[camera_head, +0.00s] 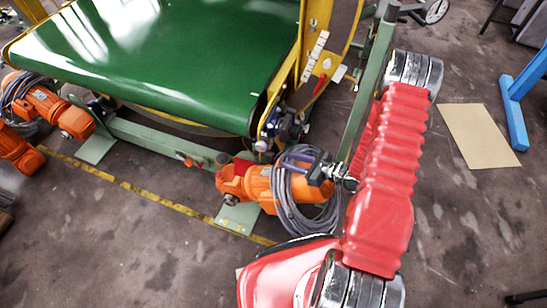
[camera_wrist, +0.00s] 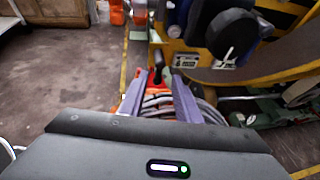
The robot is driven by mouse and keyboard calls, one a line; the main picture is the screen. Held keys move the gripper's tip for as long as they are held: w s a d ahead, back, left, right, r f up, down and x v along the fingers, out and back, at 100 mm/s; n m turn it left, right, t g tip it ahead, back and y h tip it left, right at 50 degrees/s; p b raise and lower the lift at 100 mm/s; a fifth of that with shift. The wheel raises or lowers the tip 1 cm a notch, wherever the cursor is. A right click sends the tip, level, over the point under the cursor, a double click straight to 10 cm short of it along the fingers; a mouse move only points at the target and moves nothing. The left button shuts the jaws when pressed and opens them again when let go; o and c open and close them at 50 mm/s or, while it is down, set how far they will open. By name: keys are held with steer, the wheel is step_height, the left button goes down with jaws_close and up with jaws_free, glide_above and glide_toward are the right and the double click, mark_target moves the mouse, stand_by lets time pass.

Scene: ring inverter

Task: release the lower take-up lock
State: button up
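My gripper (camera_head: 288,157) is beside the lower front corner of the green-belted machine, above an orange unit with coiled grey hoses. In the wrist view, my gripper (camera_wrist: 158,78) has its two purple fingers apart, with a visible gap. A small black knob-like part (camera_wrist: 158,70) and something red show between or beyond the fingertips; I cannot tell whether they touch. A dark part with a pale round knob (camera_head: 262,146) sits at the machine's corner. I cannot tell for certain which part is the lower take-up lock.
The yellow frame (camera_head: 311,40) carries labels and a red lever (camera_head: 320,85). The orange unit (camera_head: 250,186) and grey hoses (camera_head: 300,205) crowd the space under my gripper. A large dark rounded part (camera_wrist: 232,38) stands close at upper right. Open floor lies at left in the wrist view.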

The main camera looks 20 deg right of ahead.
steer(key=x, duration=0.7)
steer(key=shift+w+a, duration=0.2)
steer(key=shift+w, duration=0.05)
steer(key=shift+f, duration=0.15)
steer(key=shift+c, duration=0.3)
jaws_close()
